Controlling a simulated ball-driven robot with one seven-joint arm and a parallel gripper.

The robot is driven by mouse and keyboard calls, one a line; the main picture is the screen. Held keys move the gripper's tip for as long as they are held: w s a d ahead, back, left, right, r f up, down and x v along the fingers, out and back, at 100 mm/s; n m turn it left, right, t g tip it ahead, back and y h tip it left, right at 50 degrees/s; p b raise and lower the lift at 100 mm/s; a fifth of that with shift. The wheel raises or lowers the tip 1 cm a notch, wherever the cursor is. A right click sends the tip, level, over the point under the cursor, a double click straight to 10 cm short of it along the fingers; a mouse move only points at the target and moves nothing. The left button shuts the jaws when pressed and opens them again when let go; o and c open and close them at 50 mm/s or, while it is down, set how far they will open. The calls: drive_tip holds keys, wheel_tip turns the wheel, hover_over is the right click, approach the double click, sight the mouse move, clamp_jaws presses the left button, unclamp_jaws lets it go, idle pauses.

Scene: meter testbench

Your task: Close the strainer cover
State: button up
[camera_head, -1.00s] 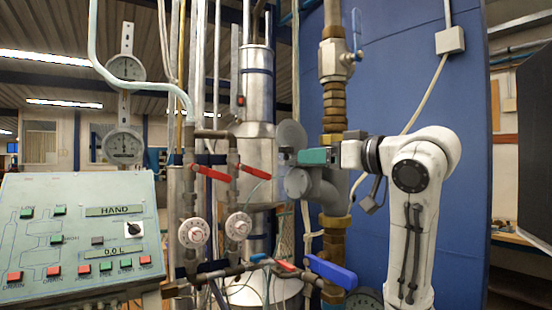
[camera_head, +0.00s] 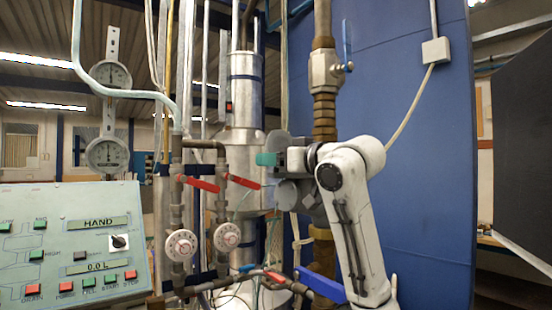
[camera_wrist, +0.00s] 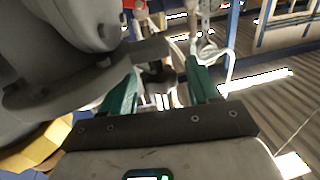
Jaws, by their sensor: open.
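The strainer is a grey fitting on the brass pipe. Its lower round end (camera_head: 287,195) shows below my gripper in the head view. A grey disc, apparently the cover (camera_head: 278,144), shows just above and behind my gripper (camera_head: 266,159), partly hidden by it. In the wrist view the large grey strainer body (camera_wrist: 50,60) fills the left side. A grey bar (camera_wrist: 148,50) sticks out from it towards the space between my green fingers (camera_wrist: 160,80). The fingers are apart. I cannot tell whether they touch the bar.
Red-handled valves (camera_head: 198,184) and white dials (camera_head: 181,245) stand left of my gripper. A blue lever (camera_head: 320,285) is below. A control panel (camera_head: 70,285) is at lower left, and a blue wall (camera_head: 430,150) stands behind my arm.

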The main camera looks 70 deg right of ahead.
drive_tip(key=shift+w, duration=0.1)
drive_tip(key=shift+c, duration=0.4)
clamp_jaws()
